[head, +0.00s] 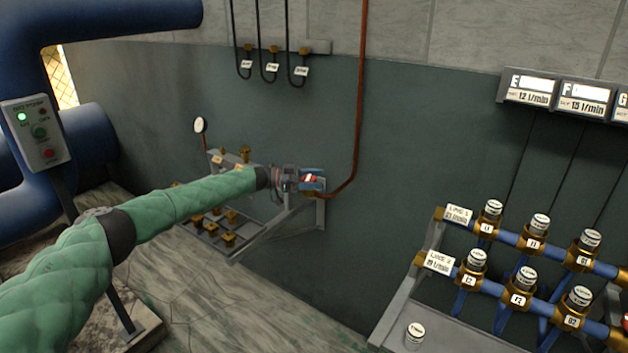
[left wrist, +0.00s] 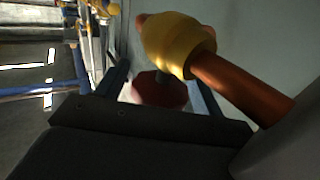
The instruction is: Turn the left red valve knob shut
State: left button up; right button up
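A dark red knob (left wrist: 158,92) shows in the left wrist view, below a yellow brass fitting (left wrist: 180,45) with a copper pipe. My left gripper (head: 314,180) is at the end of the green-sleeved arm, by the valve stand against the wall. In the left wrist view its two blue fingers (left wrist: 160,85) stand on either side of the knob. A light gap shows between the left finger and the knob, so it looks open around it. In the head view a bit of red (head: 309,178) shows between the fingers; most of the valve is hidden. My right gripper is not in view.
The valve stand (head: 283,228) carries several brass fittings and a round gauge (head: 200,125). A copper pipe (head: 361,110) runs down the wall to it. A control box (head: 36,132) stands at left.

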pick_arm(q)
jog(key=shift+a+f, duration=0.1)
jog(key=shift+a, duration=0.45)
jog(key=a+b, duration=0.1)
jog(key=a, duration=0.5)
jog(key=shift+w+a+b, duration=0.25)
jog(key=shift+a+b, duration=0.1)
jog(key=shift+b, duration=0.05)
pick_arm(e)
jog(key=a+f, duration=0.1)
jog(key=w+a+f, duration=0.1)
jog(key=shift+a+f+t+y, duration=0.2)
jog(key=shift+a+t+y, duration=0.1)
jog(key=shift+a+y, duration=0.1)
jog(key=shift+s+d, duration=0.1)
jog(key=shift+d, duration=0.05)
